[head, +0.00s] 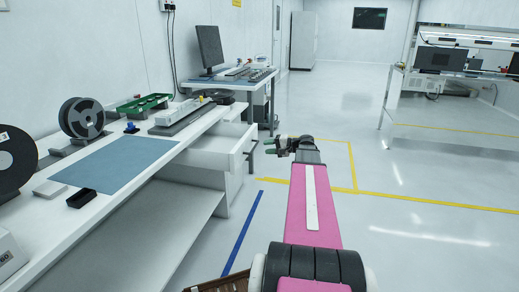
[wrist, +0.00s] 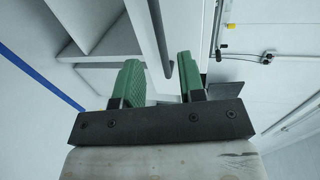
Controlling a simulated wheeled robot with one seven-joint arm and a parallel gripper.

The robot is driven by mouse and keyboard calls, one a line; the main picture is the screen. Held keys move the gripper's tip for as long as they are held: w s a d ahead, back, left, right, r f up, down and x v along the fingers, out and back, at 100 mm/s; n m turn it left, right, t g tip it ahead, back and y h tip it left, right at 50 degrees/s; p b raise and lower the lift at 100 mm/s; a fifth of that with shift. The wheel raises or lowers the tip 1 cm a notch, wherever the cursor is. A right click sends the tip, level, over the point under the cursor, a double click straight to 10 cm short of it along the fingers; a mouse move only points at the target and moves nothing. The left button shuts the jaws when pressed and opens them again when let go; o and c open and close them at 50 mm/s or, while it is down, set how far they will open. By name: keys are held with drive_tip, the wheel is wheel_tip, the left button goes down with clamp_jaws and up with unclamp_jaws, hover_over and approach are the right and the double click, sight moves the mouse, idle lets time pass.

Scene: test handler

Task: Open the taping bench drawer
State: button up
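The taping bench (head: 150,180) runs along the left of the head view. Its white drawer (head: 240,153) stands pulled out from under the bench top, with part of its inside showing. My gripper (head: 268,146) is just right of the drawer front, its green fingers pointing left at it. In the wrist view my gripper (wrist: 160,78) is open, with a wide gap between the fingers. A white panel edge with a dark slot, apparently the drawer front (wrist: 152,40), lies beyond and between the fingers. Contact with it cannot be told.
On the bench lie a blue mat (head: 117,163), tape reels (head: 82,118) and a green tray (head: 144,104). A desk with a monitor (head: 208,46) stands behind. Another table (head: 460,75) is at the far right. The floor right of my arm is clear.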

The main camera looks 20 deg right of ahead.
drive_tip(key=shift+v, duration=1.65)
drive_tip(key=s+a+f+n+g+h, duration=0.3)
drive_tip(key=s+a+f+h, duration=0.3)
drive_tip(key=a+f, duration=0.5)
drive_tip(key=s+a+f+n+g+h, duration=0.4)
drive_tip(key=s+a+f+g+h, duration=0.2)
drive_tip(key=s+a+f, duration=0.5)
drive_tip(key=a, duration=0.4)
drive_tip(key=shift+a+h, duration=0.15)
drive_tip(key=shift+h, duration=0.15)
